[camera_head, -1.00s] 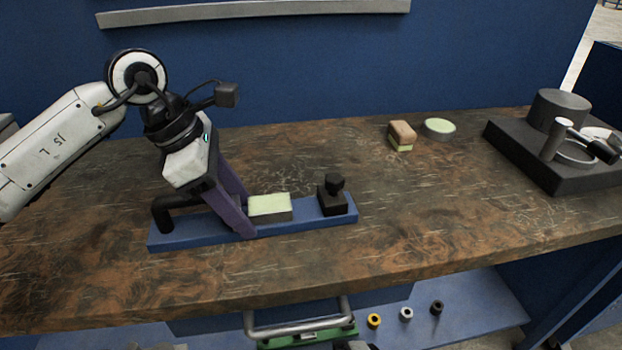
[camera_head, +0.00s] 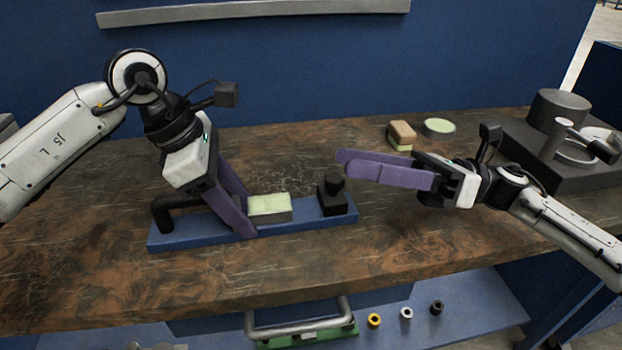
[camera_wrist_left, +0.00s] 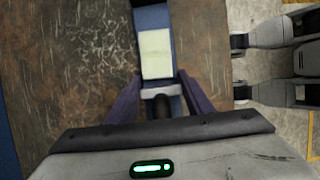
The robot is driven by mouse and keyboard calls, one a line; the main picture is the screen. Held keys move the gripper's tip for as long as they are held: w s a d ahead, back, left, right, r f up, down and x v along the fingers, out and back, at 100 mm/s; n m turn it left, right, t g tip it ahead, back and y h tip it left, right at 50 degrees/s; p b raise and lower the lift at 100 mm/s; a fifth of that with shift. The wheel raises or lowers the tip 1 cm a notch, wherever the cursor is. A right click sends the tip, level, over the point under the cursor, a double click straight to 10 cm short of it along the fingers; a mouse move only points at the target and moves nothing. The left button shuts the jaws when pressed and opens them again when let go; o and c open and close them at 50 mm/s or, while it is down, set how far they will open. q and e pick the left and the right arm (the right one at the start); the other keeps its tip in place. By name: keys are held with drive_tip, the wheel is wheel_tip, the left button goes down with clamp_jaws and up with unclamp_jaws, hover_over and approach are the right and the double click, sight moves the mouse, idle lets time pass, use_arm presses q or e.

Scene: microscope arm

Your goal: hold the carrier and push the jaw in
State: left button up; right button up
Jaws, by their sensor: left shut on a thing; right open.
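The carrier (camera_head: 310,215) is a long blue plate lying on the table, with a black bent handle (camera_head: 165,212) at its left end. A block with a pale green top (camera_head: 270,205) sits mid-plate. The jaw (camera_head: 332,198), a black block with a knob, stands at the right end. My left gripper (camera_head: 248,218) reaches down over the carrier, left of the green-topped block, and is shut on it; the left wrist view shows its fingers on both sides of the plate (camera_wrist_left: 152,18). My right gripper (camera_head: 345,163) is open and empty, its purple fingers pointing left, tips just above and right of the jaw.
A brown-and-green block (camera_head: 401,135) and a round green-topped disc (camera_head: 439,127) lie at the back. A dark stand with metal parts (camera_head: 535,150) is at the right, behind my right arm. The table front is clear. A shelf (camera_head: 470,300) lies below.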

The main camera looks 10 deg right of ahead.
sight(332, 191)
drive_tip(key=d+f+n, duration=0.1)
drive_tip(key=w+d+f+n+h, duration=0.1)
drive_tip(key=d+f, duration=0.1)
drive_tip(key=w+d+f+n+t+h, duration=0.1)
drive_tip(key=f, duration=0.1)
drive_tip(key=shift+d+f, duration=0.15)
drive_tip(key=shift+d, duration=0.2)
drive_tip(key=shift+f+h, duration=0.2)
drive_tip(key=shift+h, duration=0.1)
drive_tip(key=x, duration=1.1)
drive_tip(key=shift+w+a, duration=0.2)
drive_tip(key=shift+a, duration=0.1)
clamp_jaws()
